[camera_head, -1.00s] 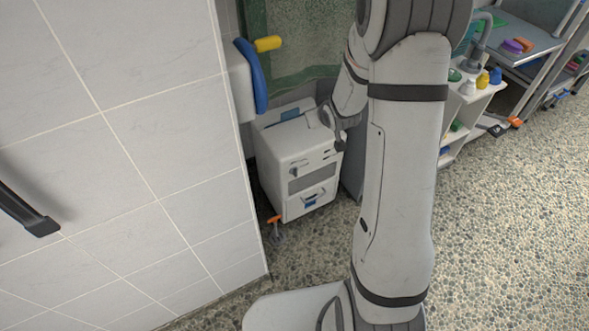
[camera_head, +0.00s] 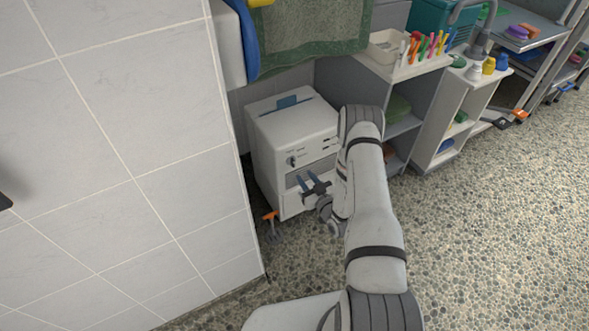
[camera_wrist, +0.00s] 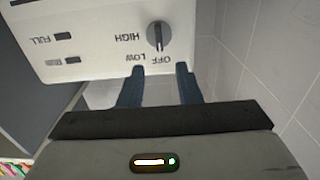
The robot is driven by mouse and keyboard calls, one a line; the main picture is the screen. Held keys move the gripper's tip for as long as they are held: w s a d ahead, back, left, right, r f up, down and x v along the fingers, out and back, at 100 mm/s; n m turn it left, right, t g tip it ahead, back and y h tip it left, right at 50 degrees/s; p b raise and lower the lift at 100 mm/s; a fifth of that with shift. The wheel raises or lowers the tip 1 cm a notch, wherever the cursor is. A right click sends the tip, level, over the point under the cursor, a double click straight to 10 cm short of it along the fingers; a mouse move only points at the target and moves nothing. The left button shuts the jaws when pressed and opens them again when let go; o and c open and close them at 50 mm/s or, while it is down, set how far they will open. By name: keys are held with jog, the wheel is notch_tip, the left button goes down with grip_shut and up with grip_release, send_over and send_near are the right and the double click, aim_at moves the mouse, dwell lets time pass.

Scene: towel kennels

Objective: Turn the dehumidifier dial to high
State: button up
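The white dehumidifier (camera_head: 292,125) stands in the corner beside the tiled wall, with a dark dial (camera_head: 291,161) on its front. In the wrist view, the dial (camera_wrist: 159,36) appears upside down beside the labels HIGH, LOW and OFF. Its grip bar lies roughly in line with OFF; which end is the pointer is unclear. My gripper (camera_head: 307,179) is in front of the machine, a little below and right of the dial. In the wrist view its two blue fingers (camera_wrist: 160,74) are open and empty, pointing toward the dial, apart from it.
The tiled wall (camera_head: 130,150) is close on the left. An orange-topped object (camera_head: 270,217) is on the floor by the machine's base. Shelves (camera_head: 410,75) with bottles and colourful items stand to the right. The pebbled floor on the right is clear.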

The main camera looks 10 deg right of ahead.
aim_at(294, 162)
jog(key=b+x, duration=0.1)
jog(key=x, duration=0.6)
jog(key=shift+w+a, duration=0.1)
jog(key=shift+w, duration=0.1)
jog(key=shift+c, duration=0.5)
